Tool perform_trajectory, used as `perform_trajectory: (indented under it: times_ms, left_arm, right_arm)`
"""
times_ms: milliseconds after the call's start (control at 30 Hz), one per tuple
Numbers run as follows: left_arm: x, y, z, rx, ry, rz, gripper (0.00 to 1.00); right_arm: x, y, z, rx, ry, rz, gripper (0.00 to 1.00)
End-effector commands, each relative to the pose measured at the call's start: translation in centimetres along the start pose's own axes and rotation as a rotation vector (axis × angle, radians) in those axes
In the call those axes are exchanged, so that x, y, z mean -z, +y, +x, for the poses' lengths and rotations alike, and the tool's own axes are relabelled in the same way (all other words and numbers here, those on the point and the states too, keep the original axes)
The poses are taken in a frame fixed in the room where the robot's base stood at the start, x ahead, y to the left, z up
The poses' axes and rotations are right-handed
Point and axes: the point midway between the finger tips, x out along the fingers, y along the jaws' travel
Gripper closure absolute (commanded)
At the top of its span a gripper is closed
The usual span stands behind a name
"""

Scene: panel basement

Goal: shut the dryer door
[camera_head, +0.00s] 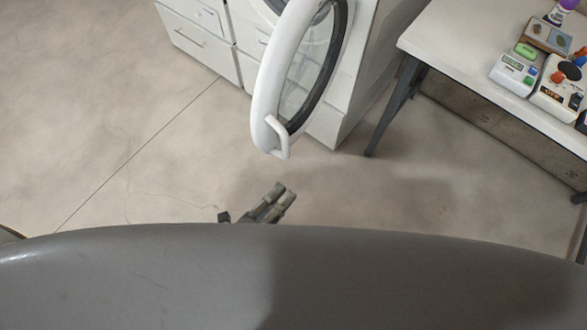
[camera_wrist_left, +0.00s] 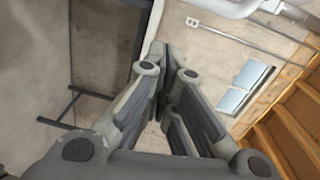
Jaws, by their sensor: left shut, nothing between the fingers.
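The dryer door (camera_head: 301,72) is a white round door with a dark inner ring and clear glass. It stands open, swung out from the white dryer (camera_head: 375,50), and a white handle (camera_head: 278,138) sits at its lower edge. My left gripper (camera_head: 281,193) is below the handle in the head view, apart from it, with its fingers together and nothing between them. In the left wrist view the gripper (camera_wrist_left: 165,52) points toward a wall, and no door shows there. My right gripper is not in view.
White drawers (camera_head: 200,35) stand left of the dryer. A white table (camera_head: 450,45) on dark legs stands at right, with several small devices (camera_head: 515,73) on it. The concrete floor (camera_head: 130,130) is clear to the left. My grey body covers the bottom of the head view.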

Motion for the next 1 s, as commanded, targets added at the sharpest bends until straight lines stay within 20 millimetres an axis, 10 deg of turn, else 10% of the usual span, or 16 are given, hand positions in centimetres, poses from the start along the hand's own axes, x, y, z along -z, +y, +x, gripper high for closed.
perform_trajectory:
  times_ms: [200,833,1000]
  left_arm:
    - [1.2,-3.6,0.1,0.081,0.022,0.082,1.0]
    - [1.4,-4.6,10.0,0.081,0.022,0.08,1.0]
    - [-1.0,-4.6,9.1,0.076,0.023,0.083,1.0]
  right_arm:
    - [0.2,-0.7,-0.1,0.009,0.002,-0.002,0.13]
    - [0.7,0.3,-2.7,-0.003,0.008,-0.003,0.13]
    - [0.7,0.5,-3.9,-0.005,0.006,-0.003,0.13]
